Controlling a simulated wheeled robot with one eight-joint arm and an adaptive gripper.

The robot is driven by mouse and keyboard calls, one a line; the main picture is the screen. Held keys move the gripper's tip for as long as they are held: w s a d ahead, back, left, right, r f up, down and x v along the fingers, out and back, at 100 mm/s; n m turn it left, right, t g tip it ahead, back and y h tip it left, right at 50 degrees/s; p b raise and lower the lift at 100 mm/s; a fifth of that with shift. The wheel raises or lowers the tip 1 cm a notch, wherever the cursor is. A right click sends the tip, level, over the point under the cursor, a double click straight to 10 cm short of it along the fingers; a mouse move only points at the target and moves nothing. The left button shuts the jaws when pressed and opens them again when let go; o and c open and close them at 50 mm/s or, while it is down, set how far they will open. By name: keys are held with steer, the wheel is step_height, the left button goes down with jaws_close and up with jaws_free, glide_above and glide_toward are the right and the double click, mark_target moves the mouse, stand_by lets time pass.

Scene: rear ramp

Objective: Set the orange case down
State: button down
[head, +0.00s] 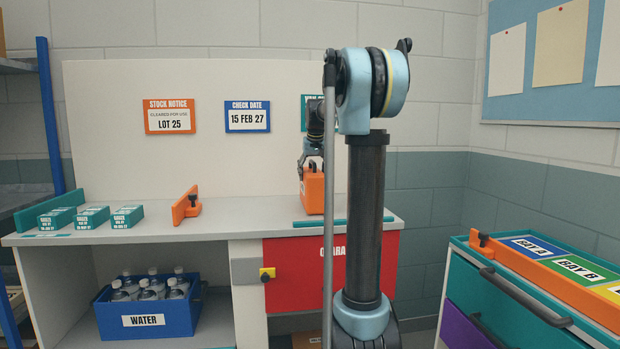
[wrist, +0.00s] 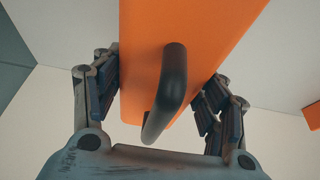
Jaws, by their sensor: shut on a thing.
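The orange case (head: 314,192) is upright at the right end of the white counter, partly behind my arm's pole. My gripper (head: 311,160) is above it, pointing down, with its fingers at the case's top. In the wrist view the orange case (wrist: 195,35) fills the upper middle, with its black handle (wrist: 172,85) between the two fingers of my gripper (wrist: 160,90). The fingers press on the case's two sides. The case's underside is at or just above the counter; I cannot tell if it touches.
The white counter (head: 245,212) has clear room left of the case. An orange divider (head: 184,205) and several teal boxes (head: 90,216) stand further left. A teal strip (head: 335,222) runs along the front edge. A drawer cabinet (head: 490,290) stands at right.

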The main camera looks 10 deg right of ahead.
mark_target(314, 163)
steer(key=shift+f, duration=0.2)
steer(key=shift+c, duration=1.7)
jaws_free()
steer(key=shift+f, duration=0.1)
steer(key=v, duration=1.2)
steer(key=s+a+f+g, duration=0.1)
steer(key=s+f+g, duration=0.1)
steer(key=s+f, duration=3.7)
steer(key=s, duration=0.3)
steer(key=shift+s, duration=0.4)
